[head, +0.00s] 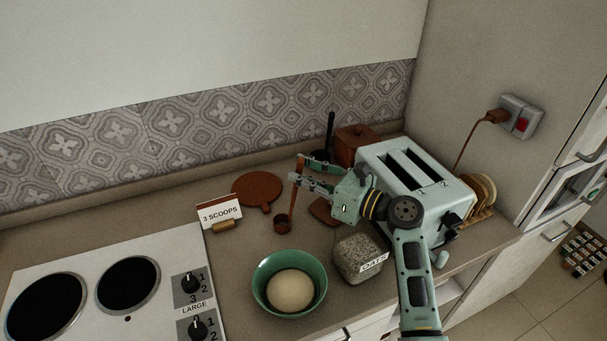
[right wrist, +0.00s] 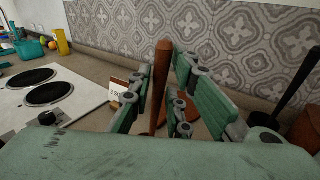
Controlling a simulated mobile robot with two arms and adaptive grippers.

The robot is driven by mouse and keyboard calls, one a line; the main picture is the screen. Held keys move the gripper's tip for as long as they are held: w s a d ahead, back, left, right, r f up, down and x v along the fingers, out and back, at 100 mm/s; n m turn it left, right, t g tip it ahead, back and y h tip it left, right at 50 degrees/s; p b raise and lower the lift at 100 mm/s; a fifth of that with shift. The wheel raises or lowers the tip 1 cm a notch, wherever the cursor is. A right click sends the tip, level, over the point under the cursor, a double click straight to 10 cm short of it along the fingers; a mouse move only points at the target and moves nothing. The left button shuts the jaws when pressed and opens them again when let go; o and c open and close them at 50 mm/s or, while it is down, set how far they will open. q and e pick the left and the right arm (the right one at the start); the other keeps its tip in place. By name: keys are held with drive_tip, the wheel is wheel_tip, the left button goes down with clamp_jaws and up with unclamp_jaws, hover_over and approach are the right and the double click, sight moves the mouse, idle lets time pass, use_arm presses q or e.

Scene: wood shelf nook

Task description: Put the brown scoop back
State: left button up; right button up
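The brown scoop (head: 283,222) has a small round cup and a long handle that stands nearly upright. My right gripper (head: 297,177) is shut on the upper handle. In the right wrist view the brown handle (right wrist: 160,85) stands between the fingers (right wrist: 163,100). The cup is low over the counter; I cannot tell whether it touches. A glass jar of oats (head: 358,262) stands to the right, with a brown square lid (head: 323,212) lying behind it. A green bowl (head: 262,291) with a pale heap (head: 290,291) stands in front. My left gripper is not in view.
A card reading "3 SCOOPS" (head: 220,214) stands left of the scoop. A round brown board (head: 257,188) lies behind it. A toaster (head: 440,186), a brown box (head: 355,147) and a black-handled utensil (head: 330,135) crowd the right. The stove (head: 75,320) is at left.

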drive_tip(key=shift+o, duration=1.2)
drive_tip(key=shift+r, duration=0.1)
drive_tip(key=b+v, duration=0.1)
drive_tip(key=v, duration=0.6)
drive_tip(key=shift+s+d+b, duration=0.2)
drive_tip(key=shift+b, duration=0.15)
